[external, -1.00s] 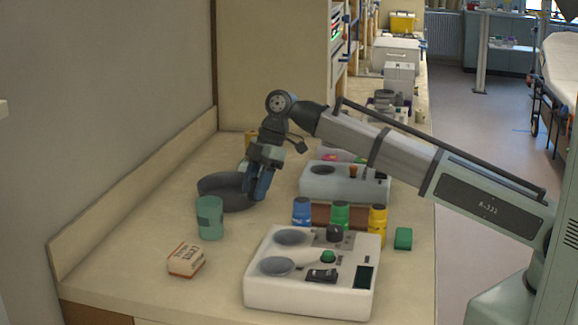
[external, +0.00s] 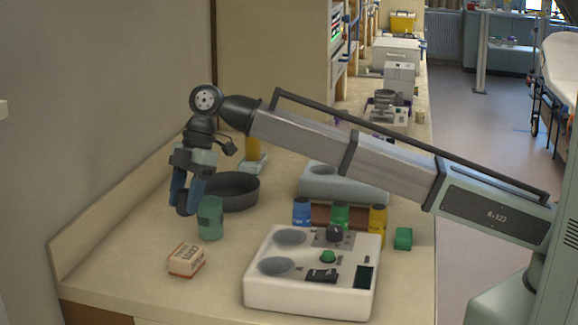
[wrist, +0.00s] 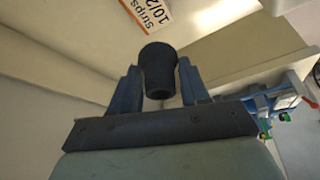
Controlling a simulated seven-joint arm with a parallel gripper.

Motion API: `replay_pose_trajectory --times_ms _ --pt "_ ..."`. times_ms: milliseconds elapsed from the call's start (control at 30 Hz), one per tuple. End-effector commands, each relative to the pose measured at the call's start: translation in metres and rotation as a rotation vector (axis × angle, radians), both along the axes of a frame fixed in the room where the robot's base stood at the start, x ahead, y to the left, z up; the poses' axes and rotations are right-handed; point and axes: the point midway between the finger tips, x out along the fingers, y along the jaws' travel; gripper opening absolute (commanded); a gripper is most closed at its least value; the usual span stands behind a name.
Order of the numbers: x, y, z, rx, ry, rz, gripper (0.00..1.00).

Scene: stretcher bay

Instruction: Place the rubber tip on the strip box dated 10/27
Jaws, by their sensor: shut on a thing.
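My gripper (external: 187,202) hangs over the left part of the counter, left of the green cup and behind the small box. In the wrist view my gripper (wrist: 160,85) is shut on a dark, hollow rubber tip (wrist: 158,65), held between its blue fingers. The tip is hard to make out in the external view. A small white and orange box (external: 186,261) lies on the counter in front of the gripper, apart from it. The wrist view shows a strip box label (wrist: 150,12) at the top edge, reading "strips 10/2"; the rest is cut off.
A green cup (external: 210,218) stands close to the gripper, with a dark round bowl (external: 240,192) behind it. A white device (external: 310,295) stands to the right, with blue, green and yellow bottles (external: 377,220) behind it.

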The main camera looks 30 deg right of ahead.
Motion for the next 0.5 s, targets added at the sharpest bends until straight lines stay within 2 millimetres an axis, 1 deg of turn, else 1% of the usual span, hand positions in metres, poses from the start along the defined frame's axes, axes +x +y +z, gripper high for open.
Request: replay_pose_trajectory --times_ms 33,100,167,267,367,500 --pt "0.007 0.007 0.003 -0.001 0.001 0.005 0.16" --pt "0.009 0.010 0.005 -0.002 0.002 0.012 0.16" --pt "0.010 0.011 0.005 -0.003 0.003 0.019 0.16" --pt "0.008 0.009 0.000 -0.006 0.001 0.038 0.16" --pt "0.007 0.008 -0.012 -0.007 0.001 0.041 0.16" --pt "0.007 0.008 -0.034 -0.007 0.001 0.041 0.16"
